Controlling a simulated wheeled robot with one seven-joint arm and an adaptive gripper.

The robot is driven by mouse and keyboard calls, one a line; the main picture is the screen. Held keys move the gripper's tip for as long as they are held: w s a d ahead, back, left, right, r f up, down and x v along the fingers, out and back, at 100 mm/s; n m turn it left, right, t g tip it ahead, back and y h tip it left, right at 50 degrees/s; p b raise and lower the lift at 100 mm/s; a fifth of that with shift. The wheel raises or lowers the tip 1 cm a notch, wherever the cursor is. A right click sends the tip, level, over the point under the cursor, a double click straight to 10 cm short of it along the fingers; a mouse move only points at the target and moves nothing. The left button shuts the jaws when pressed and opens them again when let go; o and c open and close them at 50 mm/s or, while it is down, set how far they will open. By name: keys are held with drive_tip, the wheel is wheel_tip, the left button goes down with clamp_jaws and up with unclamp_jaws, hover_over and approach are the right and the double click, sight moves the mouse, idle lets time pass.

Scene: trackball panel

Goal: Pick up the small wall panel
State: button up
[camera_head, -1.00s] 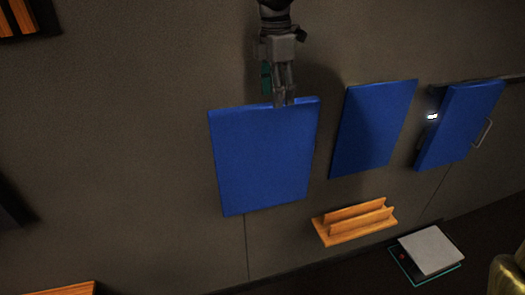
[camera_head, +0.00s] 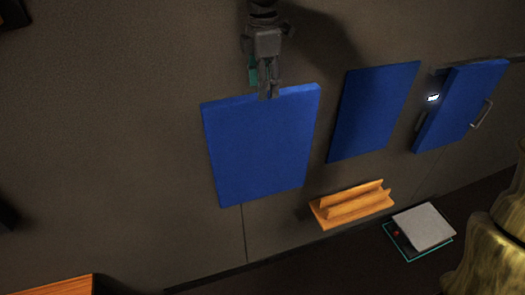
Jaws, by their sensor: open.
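Three blue panels show along the grey wall. The left blue panel (camera_head: 260,150) is a plain upright rectangle with its thick top edge visible. The middle blue panel (camera_head: 374,112) is plain too, and the right blue panel (camera_head: 460,105) has a metal handle. I cannot tell for sure which one is the small wall panel. My gripper (camera_head: 269,95) points down at the top edge of the left panel, right of its middle. Its fingers are open and their tips overlap that edge in the picture. Whether they touch or straddle it I cannot tell.
A wooden ledge (camera_head: 351,205) with raised strips is below the middle panel. A flat pale-topped device (camera_head: 423,226) lies at the lower right. A brassy object (camera_head: 495,255) fills the bottom right corner. A wooden surface (camera_head: 60,286) shows at bottom left.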

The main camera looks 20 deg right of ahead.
sight(264, 102)
drive_tip(key=shift+s+f+p, duration=0.15)
drive_tip(key=shift+f+p, duration=0.05)
drive_tip(key=shift+p, duration=0.1)
drive_tip(key=shift+s+f+p, duration=0.15)
drive_tip(key=shift+f+p, duration=0.9)
drive_tip(key=shift+f, duration=1.15)
drive_tip(key=shift+f, duration=0.2)
drive_tip(key=shift+s, duration=0.1)
clamp_jaws()
